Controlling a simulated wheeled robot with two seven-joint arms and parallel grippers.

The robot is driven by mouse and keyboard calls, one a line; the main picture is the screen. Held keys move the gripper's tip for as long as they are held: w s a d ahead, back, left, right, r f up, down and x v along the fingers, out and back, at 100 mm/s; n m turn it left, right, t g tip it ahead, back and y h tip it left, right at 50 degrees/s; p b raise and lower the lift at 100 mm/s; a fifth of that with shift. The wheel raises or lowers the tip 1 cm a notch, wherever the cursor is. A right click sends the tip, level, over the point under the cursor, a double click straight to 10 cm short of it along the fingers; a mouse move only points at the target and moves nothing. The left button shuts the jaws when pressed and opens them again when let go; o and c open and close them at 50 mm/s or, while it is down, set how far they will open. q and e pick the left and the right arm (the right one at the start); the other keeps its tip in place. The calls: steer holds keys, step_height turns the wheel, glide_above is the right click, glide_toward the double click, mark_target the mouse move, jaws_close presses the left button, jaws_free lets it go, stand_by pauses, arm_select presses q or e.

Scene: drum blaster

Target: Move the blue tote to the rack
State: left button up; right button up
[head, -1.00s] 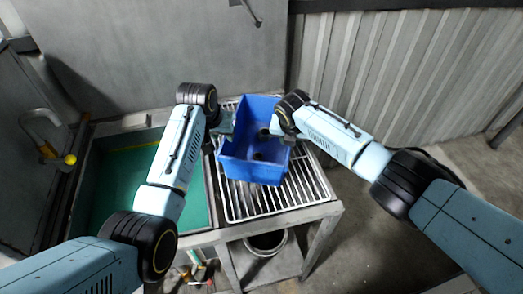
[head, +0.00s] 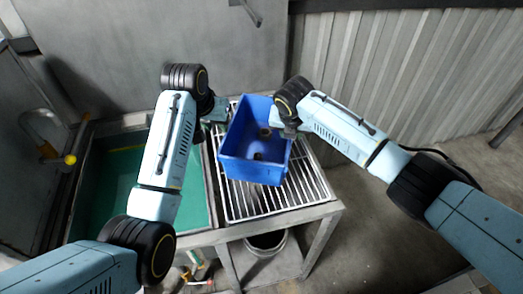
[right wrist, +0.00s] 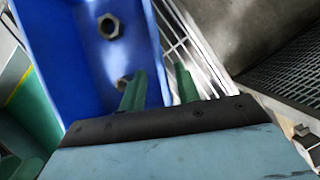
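The blue tote (head: 254,172) sits on the wire rack (head: 309,178) in the head view, its open top facing up. Bolt-like nuts show inside it in the right wrist view (right wrist: 110,26). My left gripper (head: 216,110) is beside the tote's left wall, apart from it; it looks open and empty, though its fingertips are small in view. My right gripper (right wrist: 160,87) is at the tote's right wall. Its green fingers are spread, one on the tote's inner side and one outside over the rack. Its fingertips are mostly hidden in the head view.
A sink (head: 120,180) with a green bottom lies left of the rack. A faucet with a yellow end (head: 70,159) stands at its left. A round bin (head: 266,243) is under the rack. Walls close off the back; open floor lies at right.

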steer(key=v, duration=0.7)
stand_by(0.4)
